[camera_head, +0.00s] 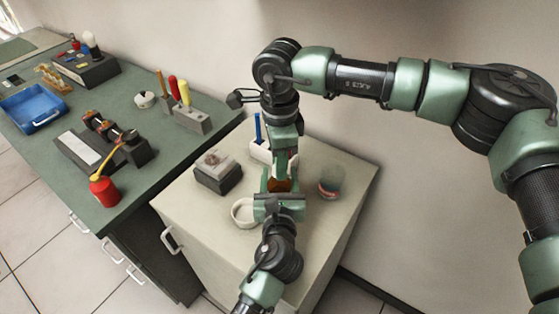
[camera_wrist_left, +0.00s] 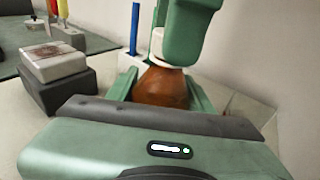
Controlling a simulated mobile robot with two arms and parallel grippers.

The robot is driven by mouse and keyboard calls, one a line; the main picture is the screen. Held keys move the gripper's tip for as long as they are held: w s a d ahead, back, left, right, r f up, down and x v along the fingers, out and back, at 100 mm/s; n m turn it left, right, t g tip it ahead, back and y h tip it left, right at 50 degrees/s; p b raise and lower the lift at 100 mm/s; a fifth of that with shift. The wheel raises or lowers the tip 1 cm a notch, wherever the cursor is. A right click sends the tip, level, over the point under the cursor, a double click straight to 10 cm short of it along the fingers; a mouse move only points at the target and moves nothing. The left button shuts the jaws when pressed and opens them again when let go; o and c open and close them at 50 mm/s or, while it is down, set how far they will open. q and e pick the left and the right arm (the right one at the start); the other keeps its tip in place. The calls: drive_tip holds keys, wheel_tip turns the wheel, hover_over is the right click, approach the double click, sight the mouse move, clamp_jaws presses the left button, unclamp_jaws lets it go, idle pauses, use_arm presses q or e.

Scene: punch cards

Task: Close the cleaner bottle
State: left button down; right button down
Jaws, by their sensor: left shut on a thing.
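The cleaner bottle (camera_head: 280,186) is orange-brown and stands upright on the pale cabinet top. It also shows in the left wrist view (camera_wrist_left: 161,88), with a white part at its neck. My left gripper (camera_head: 279,181) is shut on the bottle's body, one finger on each side. My right gripper (camera_head: 285,163) points down from above, right over the bottle's top. Its fingers hide most of the neck in both views. Something white shows between these fingers in the left wrist view, but I cannot tell whether they are closed on a cap.
On the pale cabinet (camera_head: 190,215), a white round dish (camera_head: 243,213) stands left of the bottle, a dark-based box (camera_head: 217,172) farther left, and a jar (camera_head: 331,181) to the right. A white holder with a blue stick (camera_head: 258,128) stands behind. The green bench (camera_head: 60,180) holds tools.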

drive_tip(key=m, duration=0.3)
drive_tip(key=shift+m, duration=0.4)
drive_tip(key=m, duration=0.4)
drive_tip(key=c, duration=1.1)
unclamp_jaws()
drive_tip(key=shift+o, duration=0.2)
wheel_tip(320, 180, up, 8)
drive_tip(key=shift+f, duration=0.25)
